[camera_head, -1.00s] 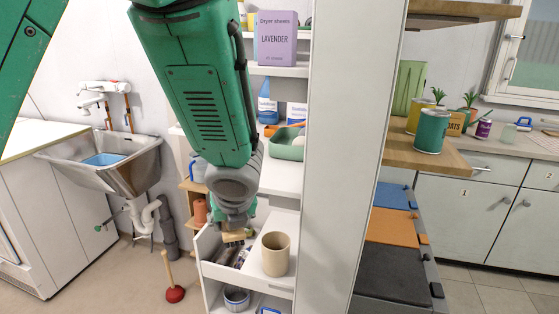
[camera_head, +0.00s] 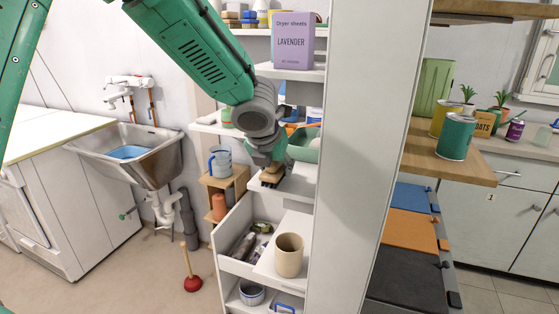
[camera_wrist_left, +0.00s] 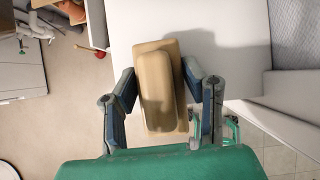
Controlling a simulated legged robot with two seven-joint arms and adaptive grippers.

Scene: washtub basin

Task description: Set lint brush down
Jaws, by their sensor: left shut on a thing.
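My left gripper (camera_head: 270,170) is shut on the lint brush (camera_head: 271,178), a tan wooden block, in the head view. The left wrist view shows the brush (camera_wrist_left: 158,88) between the two fingers of the gripper (camera_wrist_left: 160,95), its long side running away from the palm. The brush is over a white shelf surface (camera_wrist_left: 220,50), above the open drawer. A shadow falls on the shelf beside it. Whether the brush touches the shelf I cannot tell. My right gripper is not in view.
A beige cup (camera_head: 289,256) stands by the open drawer (camera_head: 236,268), which holds several items. A green bin (camera_head: 304,145) sits at the back of the shelf, right of the gripper. A blue-handled jug (camera_head: 220,161) stands to the left. A tall white panel (camera_head: 355,130) bounds the right side.

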